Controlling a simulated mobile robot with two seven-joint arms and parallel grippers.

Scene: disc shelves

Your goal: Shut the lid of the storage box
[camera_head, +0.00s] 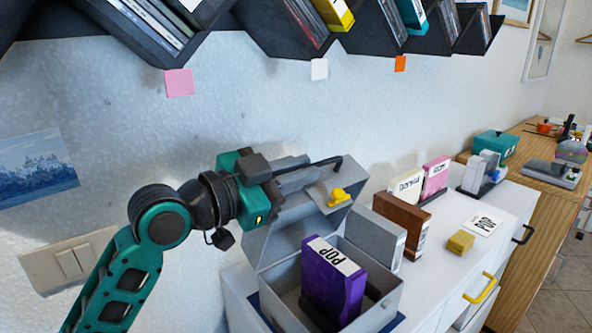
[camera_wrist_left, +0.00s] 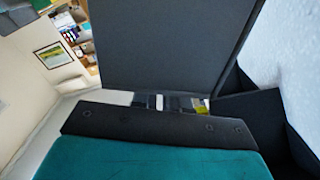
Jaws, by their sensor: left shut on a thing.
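The grey storage box (camera_head: 372,316) stands open on the white cabinet, with a purple "POP" case (camera_head: 333,281) upright inside it. Its grey lid (camera_head: 290,237) is raised and tilted up at the back; a yellow piece (camera_head: 339,197) sits on its inner face. My left gripper (camera_head: 308,178) is at the lid's upper edge and shut on the lid. The fingertips are partly hidden in the head view. In the left wrist view a large dark grey panel, seemingly the lid (camera_wrist_left: 170,45), rises just beyond my gripper (camera_wrist_left: 170,103). My right gripper is not in view.
A grey case (camera_head: 375,238) and a brown case (camera_head: 402,222) stand right of the box. Behind are "Classical" (camera_head: 406,187) and pink (camera_head: 436,178) cases. Dark disc shelves (camera_head: 280,35) hang above.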

